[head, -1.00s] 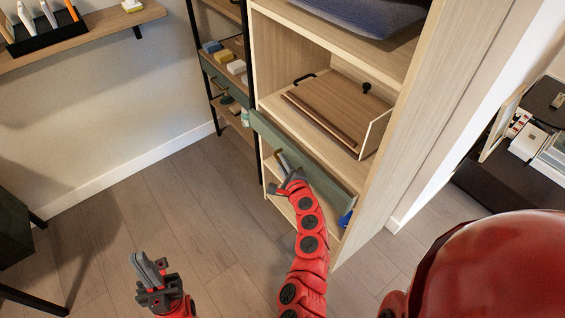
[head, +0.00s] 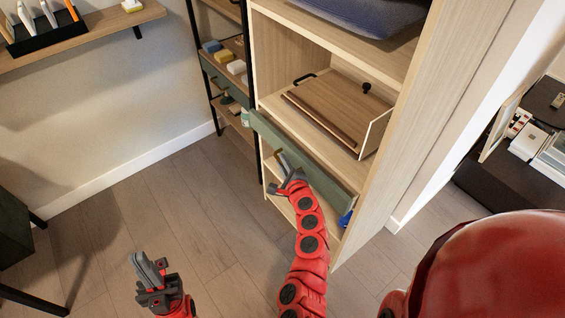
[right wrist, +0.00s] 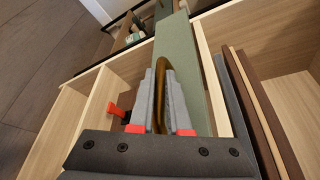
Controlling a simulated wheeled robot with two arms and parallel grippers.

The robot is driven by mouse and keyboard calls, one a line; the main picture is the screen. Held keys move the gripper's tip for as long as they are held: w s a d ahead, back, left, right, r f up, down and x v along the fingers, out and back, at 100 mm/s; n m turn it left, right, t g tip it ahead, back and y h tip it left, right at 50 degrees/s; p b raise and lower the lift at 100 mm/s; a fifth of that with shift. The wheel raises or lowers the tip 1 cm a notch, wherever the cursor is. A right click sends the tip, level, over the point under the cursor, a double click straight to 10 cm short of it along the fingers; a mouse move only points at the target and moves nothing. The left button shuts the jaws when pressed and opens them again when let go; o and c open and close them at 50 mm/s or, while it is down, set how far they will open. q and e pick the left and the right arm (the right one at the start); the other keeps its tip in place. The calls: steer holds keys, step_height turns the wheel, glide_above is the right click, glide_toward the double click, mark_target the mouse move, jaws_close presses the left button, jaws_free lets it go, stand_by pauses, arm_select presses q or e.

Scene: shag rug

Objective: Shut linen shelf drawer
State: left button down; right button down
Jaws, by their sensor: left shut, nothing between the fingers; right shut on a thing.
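The linen shelf is a tall light-wood cabinet (head: 372,170) at the centre right of the head view. Its green drawer front (head: 318,163) runs across below an open compartment, and it also shows in the right wrist view (right wrist: 178,45). I cannot tell exactly how far the drawer stands out. My right gripper (head: 284,168) is at the drawer front, its fingers (right wrist: 163,100) shut around the curved brass handle (right wrist: 164,70). My left gripper (head: 150,270) is shut and empty, above the floor at lower left, well away from the cabinet.
A wooden board (head: 335,108) with a black knob lies in the compartment above the drawer. A black-framed rack (head: 222,80) with sponges stands left of the cabinet. A wall shelf (head: 95,32) is at upper left. The wood floor (head: 160,200) before the cabinet is clear.

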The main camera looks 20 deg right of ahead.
mark_target(294, 156)
steer(key=d, duration=0.1)
steer(key=w+d, duration=0.1)
steer(key=d+b, duration=0.1)
steer(key=d, duration=0.1)
steer(key=shift+w, duration=0.25)
steer(key=shift+r, duration=0.15)
steer(key=c, duration=0.9)
jaws_free()
steer(key=shift+d, duration=0.1)
steer(key=shift+s, duration=0.1)
